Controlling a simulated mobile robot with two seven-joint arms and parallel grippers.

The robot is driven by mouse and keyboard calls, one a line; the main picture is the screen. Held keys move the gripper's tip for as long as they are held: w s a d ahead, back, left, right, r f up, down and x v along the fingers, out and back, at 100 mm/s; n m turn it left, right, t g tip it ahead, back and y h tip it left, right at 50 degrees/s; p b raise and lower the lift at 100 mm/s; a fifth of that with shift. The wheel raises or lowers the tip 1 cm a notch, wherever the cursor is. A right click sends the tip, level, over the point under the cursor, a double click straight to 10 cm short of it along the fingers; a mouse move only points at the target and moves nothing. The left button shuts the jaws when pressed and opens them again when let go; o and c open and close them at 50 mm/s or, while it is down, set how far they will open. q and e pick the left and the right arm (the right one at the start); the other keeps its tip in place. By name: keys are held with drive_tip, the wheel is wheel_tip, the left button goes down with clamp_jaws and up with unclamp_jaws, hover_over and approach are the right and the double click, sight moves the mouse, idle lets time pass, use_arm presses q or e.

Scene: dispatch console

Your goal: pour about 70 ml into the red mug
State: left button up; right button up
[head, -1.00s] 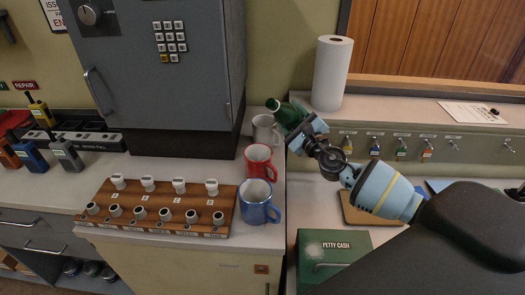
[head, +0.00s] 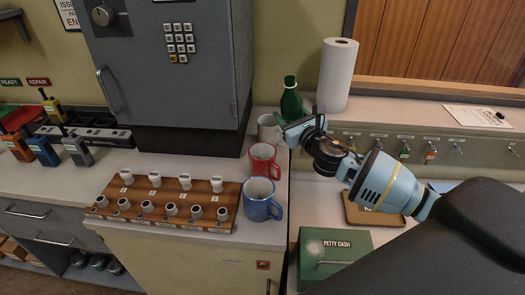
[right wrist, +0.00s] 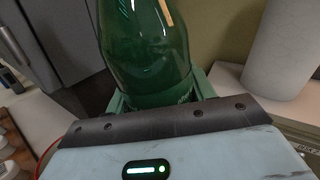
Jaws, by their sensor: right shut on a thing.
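The red mug (head: 263,160) stands on the counter between a grey-white mug (head: 268,130) behind it and a blue mug (head: 262,202) in front. My right gripper (head: 297,127) is shut on a green bottle (head: 291,100) behind and to the right of the red mug. The bottle is about upright, its neck pointing up; the gripper hides its lower part. In the right wrist view the bottle (right wrist: 148,50) sits between the fingers. The inside of the red mug is too small to read for liquid. My left gripper is out of view.
A paper towel roll (head: 337,75) stands close behind and right of the bottle. A grey safe (head: 170,80) is to the left. A wooden rack (head: 228,190) of stamps lies left of the mugs. A green petty cash box (head: 335,250) is at front right.

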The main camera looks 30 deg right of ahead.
drive_tip(key=shift+s+a+f+m+g, duration=0.1)
drive_tip(key=shift+a+f+m+g, duration=0.15)
drive_tip(key=shift+m, duration=0.75)
drive_tip(key=shift+s, duration=0.1)
idle(1.5)
